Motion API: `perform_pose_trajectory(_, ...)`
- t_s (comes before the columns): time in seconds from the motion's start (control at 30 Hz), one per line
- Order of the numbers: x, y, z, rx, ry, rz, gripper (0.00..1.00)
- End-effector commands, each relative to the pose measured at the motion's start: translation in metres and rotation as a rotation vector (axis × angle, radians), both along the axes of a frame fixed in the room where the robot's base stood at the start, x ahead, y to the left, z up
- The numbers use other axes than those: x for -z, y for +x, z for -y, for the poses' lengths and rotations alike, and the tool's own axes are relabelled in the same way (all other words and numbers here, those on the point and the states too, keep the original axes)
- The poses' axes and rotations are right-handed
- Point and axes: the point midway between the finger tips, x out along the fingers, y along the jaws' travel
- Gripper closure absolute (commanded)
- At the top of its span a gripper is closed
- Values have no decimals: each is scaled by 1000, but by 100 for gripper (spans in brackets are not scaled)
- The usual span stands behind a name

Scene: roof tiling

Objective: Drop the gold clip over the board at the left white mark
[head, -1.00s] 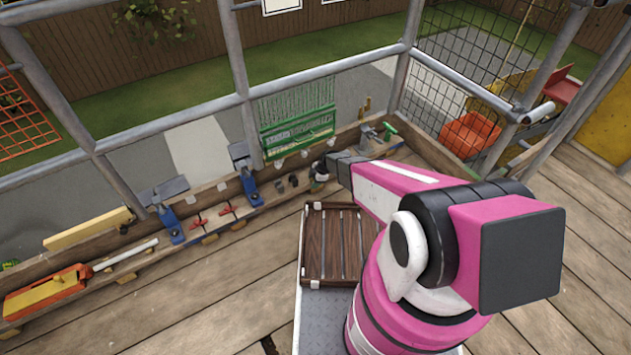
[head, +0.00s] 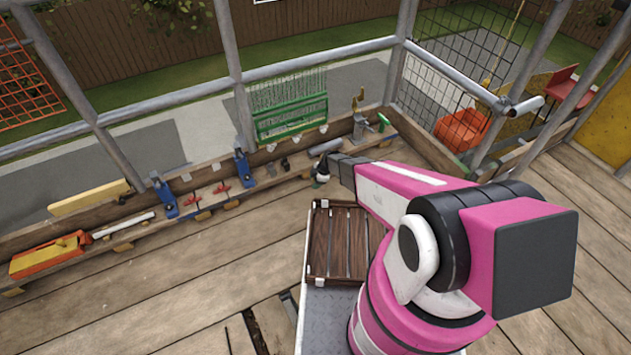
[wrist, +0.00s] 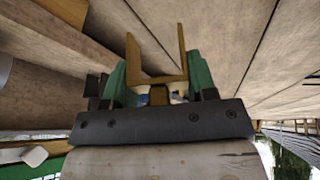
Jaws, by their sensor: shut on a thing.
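The gold clip (wrist: 157,79) shows in the wrist view as a U shape with two upright prongs, its open end pointing away from me. My gripper (wrist: 159,86) is shut on it, with a green finger on each side. In the head view my gripper (head: 322,173) is small and dark, just in front of the low wooden board along the platform edge; I cannot make out the clip there. The board (head: 85,205) carries small white marks, one left of the green rack (head: 215,166) and others below it (head: 268,147). The clip looks apart from the board.
Blue clamps (head: 164,198), red clips (head: 220,187), an orange tool (head: 48,256) and a grey cylinder (head: 326,147) line the board. A green rack (head: 290,112) stands behind it. A slatted brown tray (head: 342,243) is close by. The deck on the left is bare.

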Motion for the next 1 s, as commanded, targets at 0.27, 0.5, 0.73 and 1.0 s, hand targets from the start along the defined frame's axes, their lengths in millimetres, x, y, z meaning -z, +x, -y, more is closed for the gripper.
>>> perform_pose_trajectory(0.27, -1, 0, 0, 0, 0, 0, 72)
perform_pose_trajectory(0.5, -13, 0, 0, -1, 0, 1, 72)
perform_pose_trajectory(0.73, -26, -1, 0, 0, 0, 1, 72)
perform_pose_trajectory(1.0, -43, 0, 0, 0, 0, 0, 72)
